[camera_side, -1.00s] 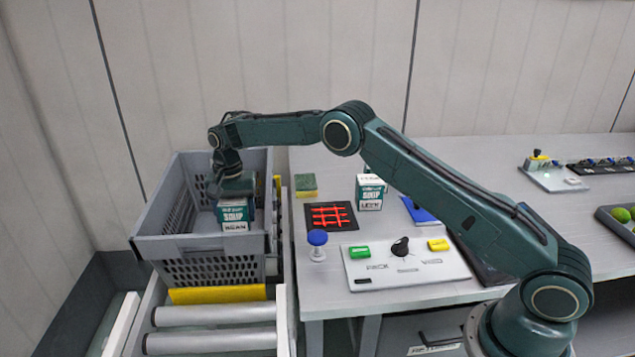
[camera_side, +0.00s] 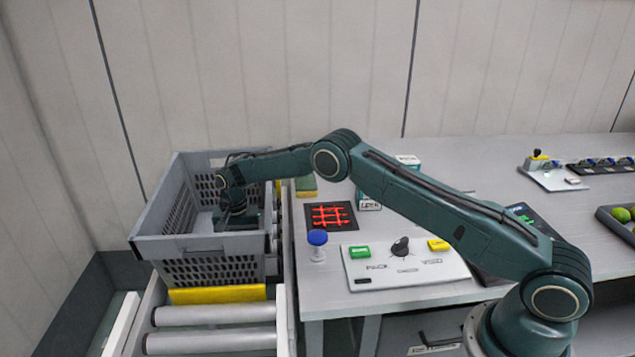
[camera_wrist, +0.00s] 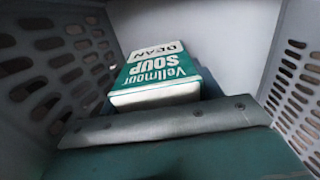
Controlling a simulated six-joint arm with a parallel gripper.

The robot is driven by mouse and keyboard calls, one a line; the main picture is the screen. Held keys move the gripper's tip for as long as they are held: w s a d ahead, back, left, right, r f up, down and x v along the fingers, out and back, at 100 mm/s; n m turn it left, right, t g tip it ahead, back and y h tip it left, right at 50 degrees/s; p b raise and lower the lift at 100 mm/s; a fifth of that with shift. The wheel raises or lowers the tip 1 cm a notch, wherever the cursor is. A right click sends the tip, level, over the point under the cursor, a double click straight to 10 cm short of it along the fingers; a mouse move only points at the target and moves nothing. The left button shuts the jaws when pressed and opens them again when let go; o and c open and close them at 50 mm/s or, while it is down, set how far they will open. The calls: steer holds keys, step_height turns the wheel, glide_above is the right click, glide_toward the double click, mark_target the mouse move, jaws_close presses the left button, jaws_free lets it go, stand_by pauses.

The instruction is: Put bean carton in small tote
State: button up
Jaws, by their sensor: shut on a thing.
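In the side view the tote's front wall hides the carton. The wrist view shows the tote's slotted walls (camera_wrist: 300,75) on both sides and its pale floor beyond the carton. I cannot tell whether the carton touches the floor.
The tote stands on a roller conveyor (camera_side: 215,313) beside the table. On the table are a leek carton (camera_side: 368,201), partly behind my arm, a sponge (camera_side: 306,187), a red grid on a black pad (camera_side: 330,215), a blue-topped knob (camera_side: 317,240) and a control panel (camera_side: 400,282).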

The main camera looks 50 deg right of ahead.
steer(key=shift+f, duration=0.95)
steer(key=shift+f, duration=0.1)
steer(key=o, duration=0.9)
step_height(320, 180, up, 12)
steer(key=shift+f, duration=0.2)
steer(key=shift+r, duration=0.3)
